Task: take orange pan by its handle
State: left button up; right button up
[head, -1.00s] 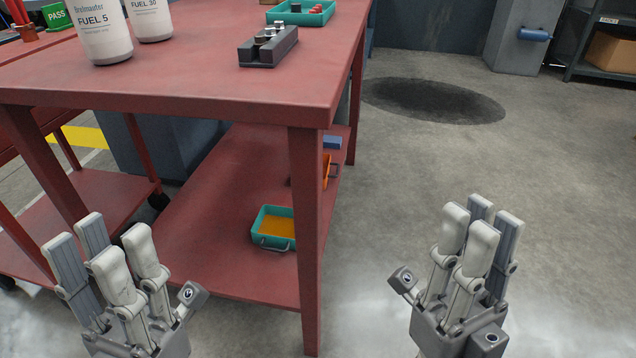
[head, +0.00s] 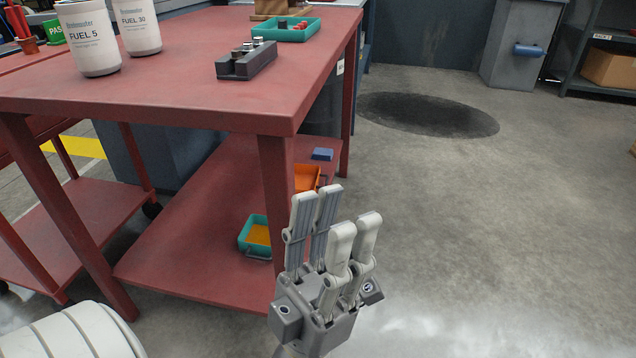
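The orange pan (head: 307,177) is on the red lower shelf under the workbench, behind the front right leg. Only part of it shows, to the right of that leg, and I cannot make out its handle. My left gripper (head: 335,215) is in front of the shelf's right end, with its fingers straight and apart. It is open and empty. Its fingertips appear just below the orange pan in the picture, nearer to me and not visibly touching it. My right gripper is not in view.
A teal pan with orange contents (head: 257,236) sits on the lower shelf (head: 190,255), left of my gripper. A blue block (head: 322,154) lies farther back. The workbench leg (head: 277,190) and tabletop (head: 150,92) are close obstacles. The floor (head: 480,220) to the right is clear.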

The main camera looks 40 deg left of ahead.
aim_at(307, 177)
jog(key=i+l, duration=0.2)
jog(key=i, duration=0.25)
jog(key=i+l, duration=0.2)
jog(key=i, duration=0.25)
jog(key=i+l, duration=0.15)
jog(key=i, duration=0.25)
jog(key=i+l+u, duration=0.1)
jog(key=i, duration=0.35)
jog(key=i+u, duration=0.35)
jog(key=i, duration=0.15)
jog(key=i+u, duration=0.3)
jog(key=i, duration=0.25)
jog(key=i+l+u, duration=0.2)
jog(key=i+u, duration=0.15)
jog(key=i, duration=0.15)
jog(key=u, duration=3.1)
jog(key=l, duration=0.1)
